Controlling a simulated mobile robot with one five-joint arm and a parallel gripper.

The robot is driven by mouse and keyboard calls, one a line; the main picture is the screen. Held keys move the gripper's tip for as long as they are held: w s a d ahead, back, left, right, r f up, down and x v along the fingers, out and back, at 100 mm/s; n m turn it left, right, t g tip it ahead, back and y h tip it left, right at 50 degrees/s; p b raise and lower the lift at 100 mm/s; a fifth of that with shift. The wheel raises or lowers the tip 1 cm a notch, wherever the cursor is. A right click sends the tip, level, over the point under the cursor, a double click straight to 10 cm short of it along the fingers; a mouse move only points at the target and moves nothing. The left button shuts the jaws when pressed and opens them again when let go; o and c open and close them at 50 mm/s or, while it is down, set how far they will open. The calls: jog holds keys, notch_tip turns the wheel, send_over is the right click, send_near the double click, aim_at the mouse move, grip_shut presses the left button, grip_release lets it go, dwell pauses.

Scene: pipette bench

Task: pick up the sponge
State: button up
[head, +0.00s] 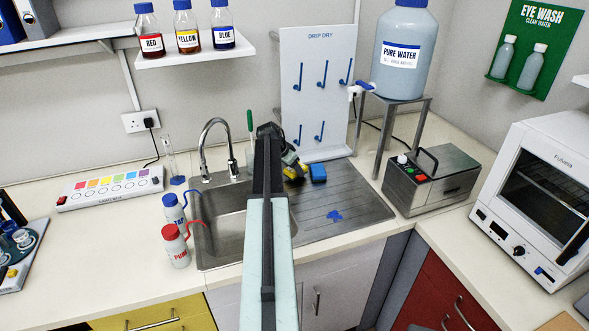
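A small blue block (318,173) that looks like a sponge lies at the back of the ribbed drainboard, just right of my gripper. My gripper (297,166) is at the far end of my outstretched arm, above the back of the sink area and pointing down and right. A small yellow thing (293,175) shows just under the fingers, partly hidden by them. I cannot tell whether the fingers touch it or whether they are open or shut. The blue block appears apart from the fingers.
The steel sink (228,215) and its tap (215,140) are left of my arm. The drip-dry board (318,95) stands behind the drainboard (350,208). A metal stand (412,101) and a steel box (430,180) are to the right. Two wash bottles (175,245) stand left of the sink.

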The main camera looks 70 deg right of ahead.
notch_tip(320, 180, up, 2)
jog(key=shift+r+p, duration=0.1)
jog(key=shift+p, duration=0.55)
jog(key=s+a, duration=0.2)
jog(key=a, duration=0.3)
jog(key=s+a, duration=0.2)
jog(key=a, duration=0.3)
jog(key=s+a+r+p, duration=0.1)
jog(key=s+a, duration=0.1)
jog(key=a, duration=0.3)
